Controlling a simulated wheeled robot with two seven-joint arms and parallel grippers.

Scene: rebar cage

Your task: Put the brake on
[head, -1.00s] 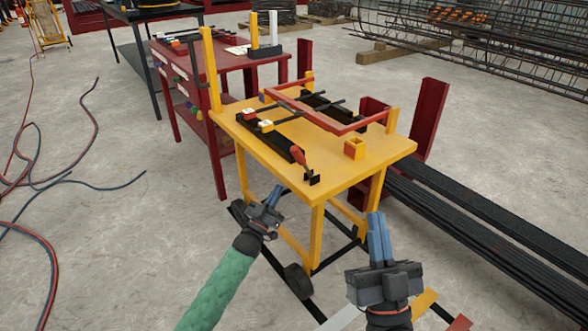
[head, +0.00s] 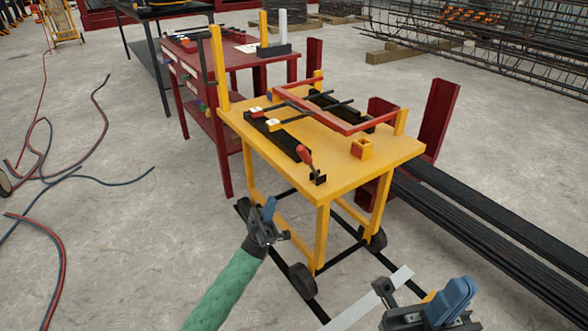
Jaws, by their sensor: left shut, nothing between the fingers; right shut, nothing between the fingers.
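The yellow wheeled cart (head: 350,173) stands ahead of me, with black wheels (head: 301,279) under its frame. A red-handled lever (head: 304,155) stands at the near end of a black rail on its top. A pale flat bar (head: 370,298) lies low in front of the cart, partly hidden by my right gripper. I cannot tell which part is the brake. My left gripper (head: 269,209) is shut and empty, left of the cart's near leg and below its top. My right gripper (head: 458,290) is shut and empty at the bottom right, apart from the cart.
A red table (head: 228,68) stands behind the cart on the left. Long black bars (head: 490,222) lie to the right beside red posts (head: 437,120). Red and blue hoses (head: 60,178) lie on the left floor. Bare concrete (head: 150,235) is open at left.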

